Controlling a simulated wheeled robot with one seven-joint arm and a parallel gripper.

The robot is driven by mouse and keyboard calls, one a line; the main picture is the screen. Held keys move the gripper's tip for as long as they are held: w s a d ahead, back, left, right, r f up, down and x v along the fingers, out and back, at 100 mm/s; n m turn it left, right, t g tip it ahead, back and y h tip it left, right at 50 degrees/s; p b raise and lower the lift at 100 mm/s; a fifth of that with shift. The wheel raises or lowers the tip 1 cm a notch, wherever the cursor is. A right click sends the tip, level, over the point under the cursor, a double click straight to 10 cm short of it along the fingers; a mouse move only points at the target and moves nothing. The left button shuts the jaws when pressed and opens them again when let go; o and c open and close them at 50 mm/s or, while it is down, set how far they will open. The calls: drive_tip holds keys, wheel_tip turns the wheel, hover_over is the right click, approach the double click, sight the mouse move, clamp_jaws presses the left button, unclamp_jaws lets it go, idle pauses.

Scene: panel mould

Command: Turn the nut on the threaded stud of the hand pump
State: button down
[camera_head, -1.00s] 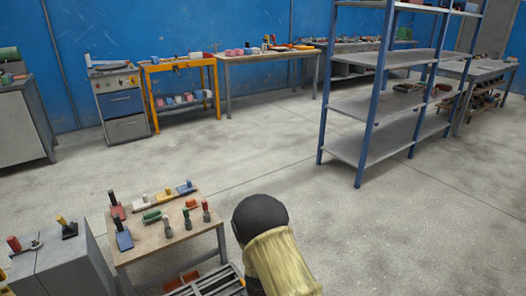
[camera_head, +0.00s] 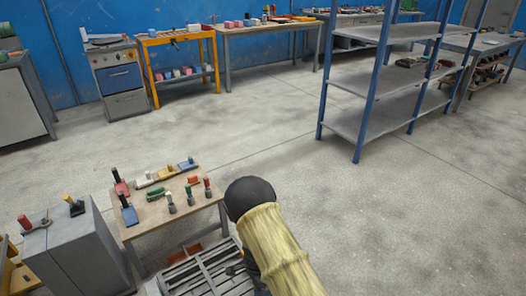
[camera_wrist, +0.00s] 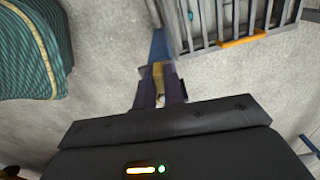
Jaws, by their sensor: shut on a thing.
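My gripper (camera_wrist: 160,84) shows in the wrist view, with its two dark fingers shut on a small yellow-brown piece (camera_wrist: 159,72). A blue strip (camera_wrist: 159,46) extends beyond the fingertips, seemingly part of the same held thing; I cannot tell what it is. In the head view my gripper is hidden, and only my arm shows. I cannot pick out the hand pump, its threaded stud or its nut in either view. Whether the held thing touches anything is unclear.
A wooden-topped bench (camera_head: 153,212) carries several small coloured tools. A grey cabinet (camera_head: 73,238) stands left of it, and a slatted metal rack (camera_head: 205,272) in front. A blue-post shelf (camera_head: 362,122) stands at the right. The floor between is clear.

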drive_tip(key=shift+r, duration=0.1)
drive_tip(key=shift+w+a+r+m+p, duration=0.1)
drive_tip(key=shift+w+r+m+p, duration=0.15)
drive_tip(key=shift+m+p, duration=0.65)
drive_tip(key=shift+w+a+f+m+p, duration=0.1)
drive_tip(key=shift+w+f+m+p, duration=0.2)
drive_tip(key=shift+m, duration=0.6)
drive_tip(key=c, duration=1.4)
unclamp_jaws()
drive_tip(key=shift+s, duration=0.15)
wheel_tip(320, 180, up, 17)
drive_tip(key=p, duration=0.4)
drive_tip(key=shift+r, duration=0.2)
